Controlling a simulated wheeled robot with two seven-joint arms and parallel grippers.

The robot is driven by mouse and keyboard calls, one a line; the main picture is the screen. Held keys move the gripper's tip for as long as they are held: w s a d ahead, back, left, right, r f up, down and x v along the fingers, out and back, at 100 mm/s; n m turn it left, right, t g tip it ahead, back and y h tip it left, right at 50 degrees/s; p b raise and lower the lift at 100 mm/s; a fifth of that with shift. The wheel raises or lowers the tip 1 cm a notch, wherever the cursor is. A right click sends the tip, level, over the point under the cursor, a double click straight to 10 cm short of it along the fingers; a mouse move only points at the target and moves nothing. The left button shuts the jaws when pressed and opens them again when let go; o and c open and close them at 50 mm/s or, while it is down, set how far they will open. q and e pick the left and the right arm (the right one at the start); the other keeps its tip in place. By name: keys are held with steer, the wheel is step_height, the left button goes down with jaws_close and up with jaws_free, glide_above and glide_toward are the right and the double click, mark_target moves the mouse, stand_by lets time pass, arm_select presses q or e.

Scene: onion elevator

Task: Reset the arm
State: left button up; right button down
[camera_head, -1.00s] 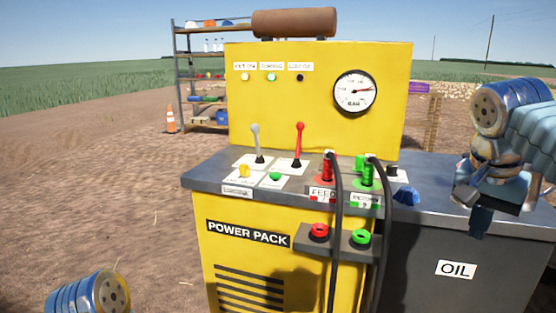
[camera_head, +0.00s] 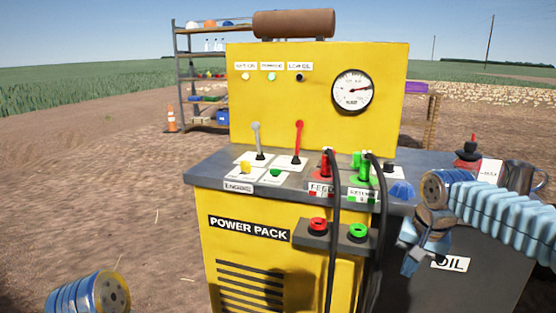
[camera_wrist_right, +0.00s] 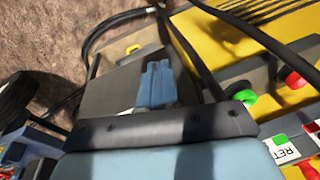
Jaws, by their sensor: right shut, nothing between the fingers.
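My right gripper (camera_head: 410,264) is shut and empty. It hangs in front of the dark oil cabinet, partly over the OIL label (camera_head: 453,263), and points down. In the right wrist view its blue fingers (camera_wrist_right: 157,84) are together with nothing between them. My right arm comes in from the right edge. Only a blue joint of my left arm shows at the lower left; my left gripper is not in view.
The yellow power pack (camera_head: 240,280) stands left of my right gripper, with black hoses (camera_head: 334,220) down its front. Red (camera_head: 317,226) and green (camera_head: 358,231) ports sit on a bracket close to the gripper. A metal mug (camera_head: 522,176) stands on the cabinet top.

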steer(key=s+a+f+n+y, duration=0.1)
steer(key=a+f, duration=0.4)
steer(key=f, duration=0.4)
steer(key=s+a+f+n+g+y, duration=0.15)
steer(key=a+f, duration=0.35)
steer(key=f, duration=0.5)
steer(key=s+a+f+n+t+y, duration=0.1)
steer(key=a+f+y, duration=0.1)
steer(key=a+f, duration=0.5)
steer(key=s+f+h, duration=0.1)
steer(key=s+f, duration=1.6)
steer(key=shift+a+n+g, duration=0.35)
steer(key=shift+a+g, duration=0.1)
steer(key=c, duration=1.8)
jaws_free()
steer(key=shift+c, duration=0.2)
